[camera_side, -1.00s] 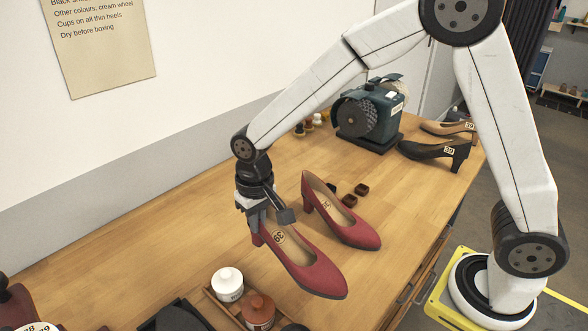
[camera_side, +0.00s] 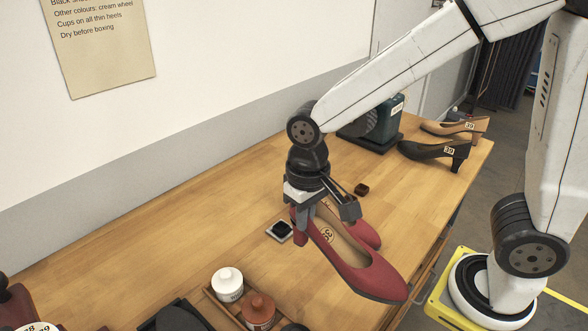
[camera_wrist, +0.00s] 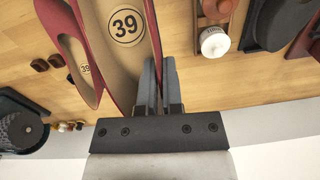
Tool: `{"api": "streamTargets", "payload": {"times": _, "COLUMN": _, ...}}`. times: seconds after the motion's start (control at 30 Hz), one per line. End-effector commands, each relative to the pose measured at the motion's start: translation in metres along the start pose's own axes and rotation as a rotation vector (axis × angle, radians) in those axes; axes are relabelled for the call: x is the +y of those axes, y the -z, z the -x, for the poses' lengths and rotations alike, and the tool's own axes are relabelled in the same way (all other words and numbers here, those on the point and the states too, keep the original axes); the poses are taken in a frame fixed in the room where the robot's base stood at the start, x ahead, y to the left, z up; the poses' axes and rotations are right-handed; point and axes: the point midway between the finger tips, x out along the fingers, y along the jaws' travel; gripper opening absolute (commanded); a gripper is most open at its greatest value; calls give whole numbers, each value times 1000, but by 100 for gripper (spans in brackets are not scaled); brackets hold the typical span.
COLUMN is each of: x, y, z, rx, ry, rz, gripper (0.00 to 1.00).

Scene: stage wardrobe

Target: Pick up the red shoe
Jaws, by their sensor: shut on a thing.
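A red high-heeled shoe with a round 39 label (camera_side: 362,272) is in my gripper (camera_side: 322,212). It appears raised off the table, toe to the lower right. In the wrist view my gripper (camera_wrist: 158,75) has its fingers closed on the side wall of this shoe (camera_wrist: 154,28), near the heel end. A second red shoe (camera_side: 369,235) stands behind it, partly hidden by the held shoe and my gripper. In the wrist view this second shoe (camera_wrist: 72,48) lies to the left, close beside the held one.
A small tray (camera_side: 215,299) holds a white jar (camera_side: 227,284) and a brown jar (camera_side: 258,311). A dark square item (camera_side: 281,231) lies left of the gripper. A green brushing machine (camera_side: 385,130), a black shoe (camera_side: 434,152) and a tan shoe (camera_side: 452,129) stand farther back.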

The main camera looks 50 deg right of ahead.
Motion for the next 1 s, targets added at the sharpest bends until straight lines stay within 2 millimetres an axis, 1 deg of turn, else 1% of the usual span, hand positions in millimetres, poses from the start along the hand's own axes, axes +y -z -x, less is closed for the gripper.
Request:
{"api": "streamTargets", "payload": {"times": 0.67, "x": 0, "y": 0, "z": 1, "rx": 0, "ry": 0, "rz": -1, "gripper": 0}}
{"api": "streamTargets", "payload": {"times": 0.77, "x": 1, "y": 4, "z": 0, "rx": 0, "ry": -1, "rz": -3, "gripper": 0}}
{"api": "streamTargets", "payload": {"times": 0.87, "x": 3, "y": 12, "z": -1, "rx": 0, "ry": -3, "rz": -10, "gripper": 0}}
{"api": "streamTargets", "payload": {"times": 1.0, "x": 9, "y": 32, "z": -4, "rx": 0, "ry": -7, "rz": -24, "gripper": 0}}
